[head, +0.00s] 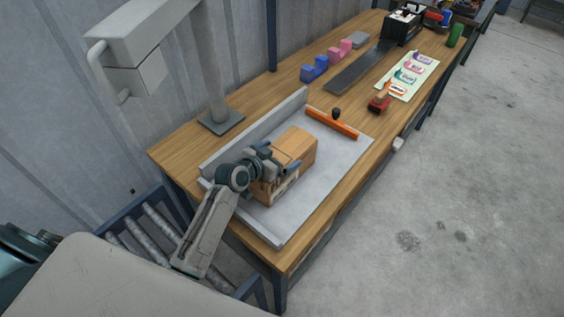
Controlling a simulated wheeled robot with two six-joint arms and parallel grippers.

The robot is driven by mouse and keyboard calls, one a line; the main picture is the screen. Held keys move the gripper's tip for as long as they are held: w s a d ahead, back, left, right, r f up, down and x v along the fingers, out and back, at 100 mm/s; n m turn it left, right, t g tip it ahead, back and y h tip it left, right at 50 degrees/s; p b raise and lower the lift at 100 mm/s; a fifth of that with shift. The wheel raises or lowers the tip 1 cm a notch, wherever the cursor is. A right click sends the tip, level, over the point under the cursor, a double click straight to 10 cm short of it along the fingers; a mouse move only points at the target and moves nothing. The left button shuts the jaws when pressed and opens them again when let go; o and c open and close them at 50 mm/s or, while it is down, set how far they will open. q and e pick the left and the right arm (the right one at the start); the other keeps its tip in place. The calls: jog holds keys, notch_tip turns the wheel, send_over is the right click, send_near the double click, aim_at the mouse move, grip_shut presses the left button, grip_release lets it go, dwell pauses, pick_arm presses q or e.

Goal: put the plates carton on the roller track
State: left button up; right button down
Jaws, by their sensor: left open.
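A brown cardboard carton (296,145) sits on the grey tray (333,177) on the wooden workbench. Dark print shows on its near side, too small to read, so I cannot confirm it is the plates carton. My left gripper (277,160) is open at the carton's near left end, its fingers over or beside the top. I cannot tell whether they touch it. The gripper hides part of that end. The roller track (150,220), grey rollers in a dark blue frame, is at lower left, partly hidden by my body. My right gripper is not in view.
The tray has a raised back wall (262,130), and an orange bar with a dark knob (332,123) lies at its far end. A grey post (215,90) stands behind. Blue and pink blocks (315,68), a red stamp (379,103) and a card sheet (408,75) lie farther along.

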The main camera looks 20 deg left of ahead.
pick_arm(q)
jog(key=shift+w, duration=0.1)
jog(key=shift+c, duration=0.2)
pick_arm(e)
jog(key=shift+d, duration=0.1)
pick_arm(q)
jog(key=c, duration=1.4)
jog(key=shift+r, duration=0.15)
jog(key=c, duration=0.3)
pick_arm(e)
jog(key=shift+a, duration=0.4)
